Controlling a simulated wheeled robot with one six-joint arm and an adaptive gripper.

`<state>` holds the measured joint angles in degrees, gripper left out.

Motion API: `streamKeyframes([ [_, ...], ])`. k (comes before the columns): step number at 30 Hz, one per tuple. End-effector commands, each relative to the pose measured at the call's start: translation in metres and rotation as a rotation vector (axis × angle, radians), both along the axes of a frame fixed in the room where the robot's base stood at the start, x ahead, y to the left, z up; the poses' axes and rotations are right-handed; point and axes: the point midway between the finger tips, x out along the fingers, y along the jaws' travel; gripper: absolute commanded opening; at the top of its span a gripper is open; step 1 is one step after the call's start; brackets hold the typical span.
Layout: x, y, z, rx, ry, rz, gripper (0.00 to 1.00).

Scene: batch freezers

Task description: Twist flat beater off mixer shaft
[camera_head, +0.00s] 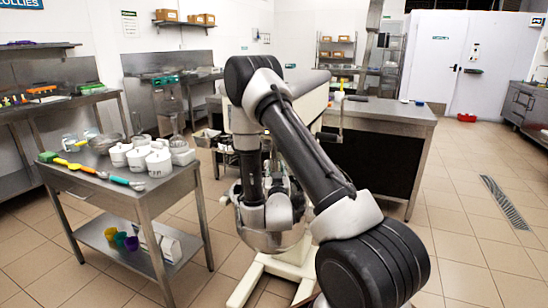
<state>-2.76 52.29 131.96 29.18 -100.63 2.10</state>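A large cream floor mixer stands behind my arm. Part of its head (312,103) shows right of my elbow, and its splayed base (246,286) shows on the floor below. A rounded steel bowl (268,241) appears in front of it, largely covered by my forearm and wrist. My arm rises from the lower right, bends at the top and comes down over the bowl area. I cannot make out the flat beater or the mixer shaft; my arm covers that region. My gripper's fingers do not show, so I cannot see whether they touch anything.
A steel side table (130,198) at the left holds white lidded pots (158,162), spatulas and glassware, with coloured cups on its lower shelf. A dark-fronted steel counter (390,120) stands behind the mixer. The tiled floor at the right is clear around a drain grate (505,202).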

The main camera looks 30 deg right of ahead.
Motion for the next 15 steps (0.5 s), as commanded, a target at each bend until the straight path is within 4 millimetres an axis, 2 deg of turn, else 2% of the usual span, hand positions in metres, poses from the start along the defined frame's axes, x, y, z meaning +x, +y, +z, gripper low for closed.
streamKeyframes([
  [15,0.062,-0.03,0.009,-0.001,-0.002,-0.001,0.32],
])
